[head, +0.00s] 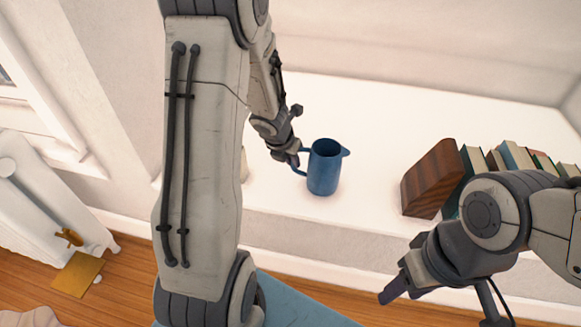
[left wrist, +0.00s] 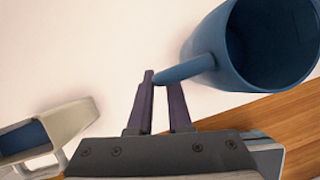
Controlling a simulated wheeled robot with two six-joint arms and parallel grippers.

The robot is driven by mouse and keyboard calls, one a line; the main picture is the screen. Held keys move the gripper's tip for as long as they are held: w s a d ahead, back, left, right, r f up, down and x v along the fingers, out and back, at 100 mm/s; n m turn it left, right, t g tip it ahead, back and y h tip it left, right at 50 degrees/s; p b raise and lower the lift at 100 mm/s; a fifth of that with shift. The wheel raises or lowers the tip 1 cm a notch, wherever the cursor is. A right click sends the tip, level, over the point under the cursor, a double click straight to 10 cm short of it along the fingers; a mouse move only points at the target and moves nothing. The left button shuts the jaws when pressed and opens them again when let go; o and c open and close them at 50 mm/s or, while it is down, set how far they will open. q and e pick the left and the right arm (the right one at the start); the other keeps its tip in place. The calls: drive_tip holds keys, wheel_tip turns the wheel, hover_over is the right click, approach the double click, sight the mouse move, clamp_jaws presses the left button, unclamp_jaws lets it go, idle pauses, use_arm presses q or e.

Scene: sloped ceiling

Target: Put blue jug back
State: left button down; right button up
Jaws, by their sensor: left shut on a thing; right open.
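The blue jug (head: 324,172) is upright at the white ledge (head: 360,110), its spout to the right and its handle to the left. I cannot tell for sure whether its base touches the ledge. My left gripper (head: 295,163) is shut on the jug's handle. In the left wrist view, its fingers (left wrist: 160,95) close around the end of the handle, and the jug (left wrist: 268,45) shows its open mouth at the upper right. My right gripper (head: 390,288) is open, low in front of the ledge and apart from the jug.
A brown wooden block (head: 432,180) and a row of books (head: 515,155) stand on the ledge at right. A cream thing (head: 244,165) is mostly hidden behind my left arm. The ledge between jug and block is clear. A white radiator (head: 40,195) is at left.

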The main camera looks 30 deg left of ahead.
use_arm(q)
drive_tip(key=shift+f, duration=0.15)
use_arm(e)
drive_tip(key=shift+f, duration=0.2)
use_arm(q)
drive_tip(key=c, duration=1.2)
unclamp_jaws()
drive_tip(key=shift+f, duration=0.2)
drive_tip(key=o, duration=0.4)
drive_tip(key=shift+c, duration=0.2)
use_arm(e)
drive_tip(key=shift+f, duration=0.1)
use_arm(q)
drive_tip(key=shift+r, duration=0.2)
